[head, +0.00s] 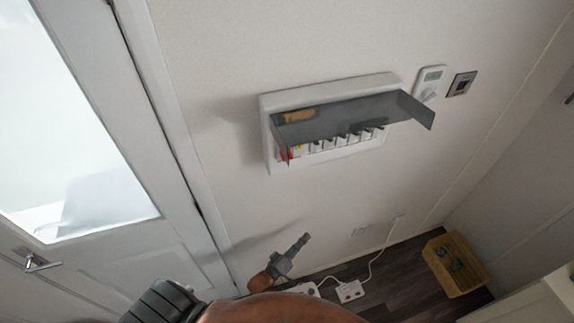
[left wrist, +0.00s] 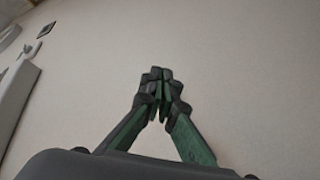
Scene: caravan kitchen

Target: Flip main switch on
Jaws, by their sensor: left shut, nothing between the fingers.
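A white consumer unit (head: 330,84) is on the wall in the head view, with its tinted flap (head: 350,112) swung up. Under the flap is a row of dark-levered breakers (head: 342,139). A red switch (head: 286,154), apparently the main switch, sits at the row's left end; its lever position is too small to tell. My left gripper (head: 304,239) is below the unit, apart from it, shut and empty. In the left wrist view its fingers (left wrist: 160,76) meet in front of bare wall, and the unit's white edge (left wrist: 14,98) shows at the left. My right gripper is not in view.
A thermostat (head: 429,82) and a square wall plate (head: 462,84) are right of the unit. A door (head: 120,130) with a window stands at the left. A power strip (head: 350,291) and a wooden crate (head: 448,282) are on the floor.

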